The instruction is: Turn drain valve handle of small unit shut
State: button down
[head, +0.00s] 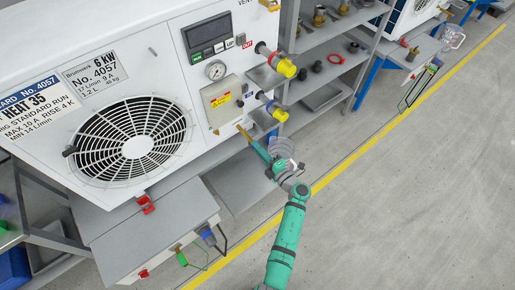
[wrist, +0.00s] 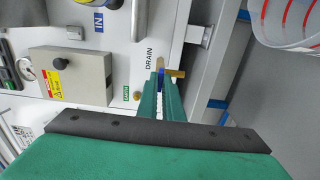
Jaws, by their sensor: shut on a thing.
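The small unit (head: 175,60) is a white cabinet marked No. 4057, 6 kW, with a fan grille. Its drain valve shows in the wrist view as a brass stub (wrist: 177,73) beside the DRAIN lettering. The blue drain valve handle (wrist: 161,77) sits between my fingertips. My gripper (wrist: 160,88) is shut on this handle, with its green fingers on both sides. In the head view my gripper (head: 257,146) reaches the lower right of the unit's front, by a brass piece (head: 243,132). The fingers hide part of the handle, and its exact angle is hard to tell.
A clear vessel with red stripes (wrist: 288,22) is close to the wrist on the right. A beige box (wrist: 72,75) with a yellow label and a gauge (head: 215,70) are on the panel. Shelves (head: 330,30) stand right of the unit. The floor (head: 420,190) is open.

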jog(key=shift+w, duration=0.1)
jog(key=shift+d, duration=0.2)
jog(key=c, duration=1.9)
grip_release()
jog(key=shift+a, duration=0.15)
jog(key=v, duration=1)
jog(key=shift+s+d, duration=0.2)
jog(key=shift+s, duration=0.15)
jog(key=shift+w, duration=0.1)
jog(key=shift+d, duration=0.1)
